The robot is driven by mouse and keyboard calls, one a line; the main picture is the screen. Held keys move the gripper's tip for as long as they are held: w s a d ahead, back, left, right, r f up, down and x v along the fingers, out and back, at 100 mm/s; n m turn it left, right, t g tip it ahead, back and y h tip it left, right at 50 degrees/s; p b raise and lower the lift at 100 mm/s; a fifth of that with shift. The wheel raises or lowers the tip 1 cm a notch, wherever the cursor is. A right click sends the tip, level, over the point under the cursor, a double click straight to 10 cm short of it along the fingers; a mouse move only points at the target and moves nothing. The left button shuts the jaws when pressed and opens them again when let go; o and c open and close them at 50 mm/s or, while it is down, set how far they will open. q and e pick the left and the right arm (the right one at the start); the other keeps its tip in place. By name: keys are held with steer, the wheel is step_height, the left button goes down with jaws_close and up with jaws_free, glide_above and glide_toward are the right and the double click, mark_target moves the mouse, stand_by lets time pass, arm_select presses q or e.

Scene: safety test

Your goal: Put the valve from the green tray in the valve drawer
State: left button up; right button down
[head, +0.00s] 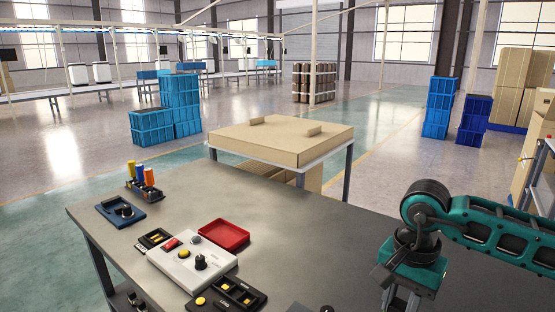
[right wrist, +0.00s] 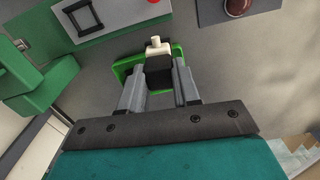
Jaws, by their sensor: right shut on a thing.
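The valve (right wrist: 157,48), with a white top and a dark body, is between the fingers of my right gripper (right wrist: 160,80) in the right wrist view. The gripper is shut on it. The green tray (right wrist: 122,68) shows around and behind the valve, partly hidden by the fingers; I cannot tell whether the valve still touches it. In the head view my right gripper (head: 402,298) is at the bottom edge, its fingertips cut off. I cannot make out the valve drawer in either view. My left gripper is not in view.
On the grey table (head: 310,230) are a red tray (head: 223,236), a white control box (head: 192,262) and a blue device (head: 120,212). The right wrist view shows a green block-like thing (right wrist: 40,95) at left and a light panel (right wrist: 98,18). The table's middle is clear.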

steer(key=s+n, duration=0.1)
steer(key=n, duration=0.1)
steer(key=s+a+n, duration=0.1)
steer(key=n, duration=0.2)
steer(key=s+n, duration=0.1)
steer(key=n, duration=0.2)
steer(key=shift+s+a+r, duration=0.1)
steer(key=shift+s+a, duration=0.15)
steer(key=shift+a, duration=0.05)
steer(key=shift+s, duration=0.1)
stand_by(0.5)
